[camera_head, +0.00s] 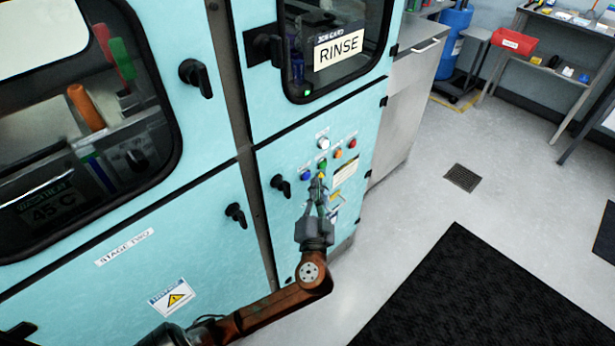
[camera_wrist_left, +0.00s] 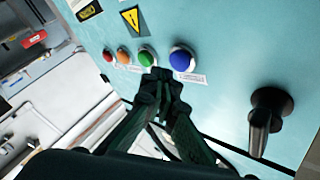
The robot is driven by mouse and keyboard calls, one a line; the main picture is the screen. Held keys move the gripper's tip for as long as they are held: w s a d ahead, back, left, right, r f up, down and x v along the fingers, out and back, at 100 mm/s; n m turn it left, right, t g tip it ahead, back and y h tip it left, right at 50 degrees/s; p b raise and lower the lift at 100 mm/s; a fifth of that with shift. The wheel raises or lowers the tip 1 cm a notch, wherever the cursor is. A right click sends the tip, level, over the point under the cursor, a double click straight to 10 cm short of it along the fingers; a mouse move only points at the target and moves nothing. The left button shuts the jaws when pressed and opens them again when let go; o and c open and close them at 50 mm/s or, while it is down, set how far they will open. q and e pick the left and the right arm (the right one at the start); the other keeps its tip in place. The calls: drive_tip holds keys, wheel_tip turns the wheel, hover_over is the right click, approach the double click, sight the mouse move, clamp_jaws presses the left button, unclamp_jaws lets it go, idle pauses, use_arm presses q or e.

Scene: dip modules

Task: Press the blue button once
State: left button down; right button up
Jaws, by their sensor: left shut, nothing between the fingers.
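The blue button (camera_head: 306,174) is the leftmost in a slanted row of buttons on the turquoise cabinet's lower right door. It also shows in the left wrist view as a large blue dome in a pale ring (camera_wrist_left: 182,60). My left gripper (camera_head: 319,186) is shut and empty, in front of the panel. In the head view its tips are just right of and below the blue button. In the left wrist view the tips (camera_wrist_left: 162,78) appear just below the gap between the blue and green buttons. I cannot tell whether they touch the panel. My right gripper is not in view.
Green (camera_wrist_left: 146,56), orange (camera_wrist_left: 123,56) and red (camera_wrist_left: 107,55) buttons sit in the same row. A white button (camera_head: 323,143) is above. A black handle (camera_wrist_left: 266,120) juts out beside the blue button. A yellow warning label (camera_wrist_left: 132,18) is close by.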

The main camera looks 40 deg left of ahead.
use_arm(q)
drive_tip(key=shift+a, duration=0.15)
drive_tip(key=shift+a, duration=0.25)
drive_tip(key=shift+a, duration=0.5)
idle(0.9)
drive_tip(key=shift+d, duration=0.85)
drive_tip(key=shift+s+d, duration=0.2)
drive_tip(key=shift+d, duration=2.35)
